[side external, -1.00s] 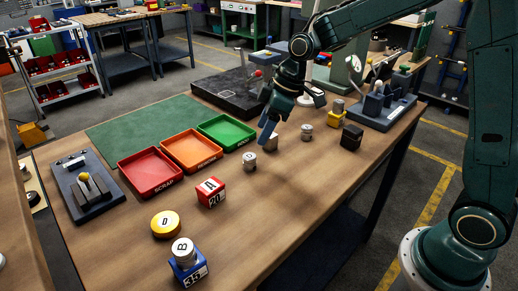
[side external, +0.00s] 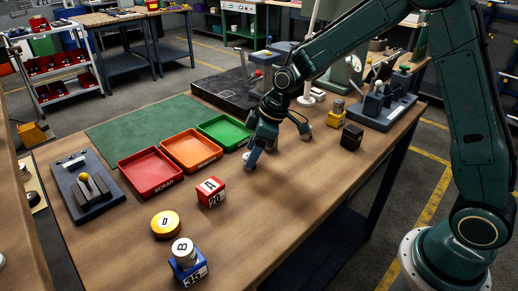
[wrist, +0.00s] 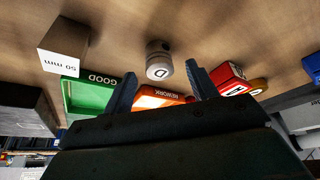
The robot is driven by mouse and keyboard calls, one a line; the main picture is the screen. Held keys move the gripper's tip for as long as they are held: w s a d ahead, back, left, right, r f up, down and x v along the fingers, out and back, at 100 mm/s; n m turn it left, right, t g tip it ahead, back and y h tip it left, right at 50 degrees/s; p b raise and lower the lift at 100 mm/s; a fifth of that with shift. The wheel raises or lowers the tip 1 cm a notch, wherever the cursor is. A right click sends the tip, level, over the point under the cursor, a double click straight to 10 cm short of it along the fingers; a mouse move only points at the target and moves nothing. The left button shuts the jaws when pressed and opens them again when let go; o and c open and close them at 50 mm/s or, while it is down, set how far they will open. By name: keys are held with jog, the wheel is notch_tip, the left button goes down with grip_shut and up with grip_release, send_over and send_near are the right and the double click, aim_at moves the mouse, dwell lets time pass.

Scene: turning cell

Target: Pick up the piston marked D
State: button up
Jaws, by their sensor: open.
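The piston marked D (wrist: 158,62) is a short grey metal cylinder with a dark D on its light end face. In the wrist view it stands on the bench between the two fingertips, with a gap on each side. My gripper (wrist: 162,72) is open and empty around that spot. Another piston, marked B (side external: 183,248), stands on the blue block (side external: 188,271) at the front.
Red (side external: 150,172), orange (side external: 191,150) and green (side external: 225,130) trays lie left of my gripper. A red block (side external: 211,192) and a yellow round piece (side external: 165,224) stand nearer the front. A dark block marked 50 mm (wrist: 62,60) stands to one side.

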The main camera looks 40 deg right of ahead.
jog(key=shift+x, duration=1.25)
jog(key=shift+c, duration=0.5)
jog(key=c, duration=1)
